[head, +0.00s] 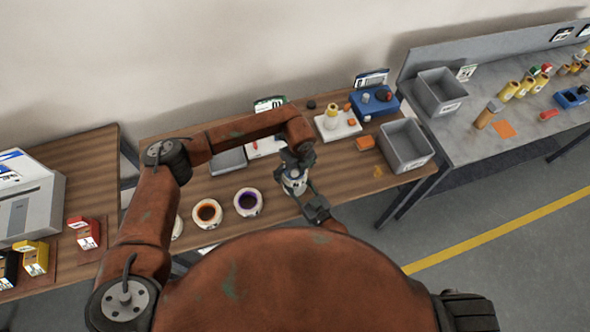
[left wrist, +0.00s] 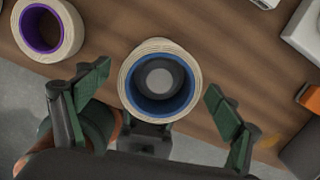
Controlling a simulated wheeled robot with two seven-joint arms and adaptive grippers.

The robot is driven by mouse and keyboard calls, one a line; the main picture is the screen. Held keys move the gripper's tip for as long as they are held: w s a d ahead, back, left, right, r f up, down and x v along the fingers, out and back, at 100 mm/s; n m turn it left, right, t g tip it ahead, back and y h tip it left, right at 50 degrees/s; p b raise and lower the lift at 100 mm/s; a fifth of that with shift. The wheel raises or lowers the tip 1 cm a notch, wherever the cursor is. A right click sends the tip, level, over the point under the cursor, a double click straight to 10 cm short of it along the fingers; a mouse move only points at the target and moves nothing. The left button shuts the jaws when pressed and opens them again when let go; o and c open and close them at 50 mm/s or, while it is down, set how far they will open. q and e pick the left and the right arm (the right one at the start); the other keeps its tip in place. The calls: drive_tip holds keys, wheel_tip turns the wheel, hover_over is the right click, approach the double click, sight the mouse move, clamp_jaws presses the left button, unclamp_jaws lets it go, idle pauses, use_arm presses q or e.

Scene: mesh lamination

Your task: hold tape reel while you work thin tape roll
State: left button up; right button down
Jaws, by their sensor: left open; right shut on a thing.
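A cream tape reel with a blue core (left wrist: 134,84) is at the table's front edge; it also shows in the head view (head: 294,184). A dark grey round piece with a lighter centre (left wrist: 160,82) sits inside its core. My left gripper (left wrist: 158,79) is open, with one finger on each side of the reel and gaps between. It is above the reel in the head view (head: 297,168). My right gripper (head: 314,203) is shut on the reel from the near side. Rolls with a purple core (head: 248,202) and an orange core (head: 207,213) stand left. I cannot tell which is the thin tape roll.
A grey bin (head: 405,145) stands at the table's right end, near an orange block (head: 365,143). A white board with bottles (head: 338,124) and a blue box (head: 374,102) are at the back. A grey tray (head: 229,161) lies behind the rolls.

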sight(294, 172)
use_arm(q)
drive_tip(key=shift+c, duration=0.4)
drive_tip(key=c, duration=1.4)
drive_tip(key=shift+r, duration=0.25)
drive_tip(key=shift+r, duration=1.35)
drive_tip(key=shift+r, duration=0.1)
drive_tip(key=shift+r, duration=2.15)
use_arm(e)
drive_tip(key=c, duration=1.1)
unclamp_jaws()
drive_tip(key=shift+c, duration=0.2)
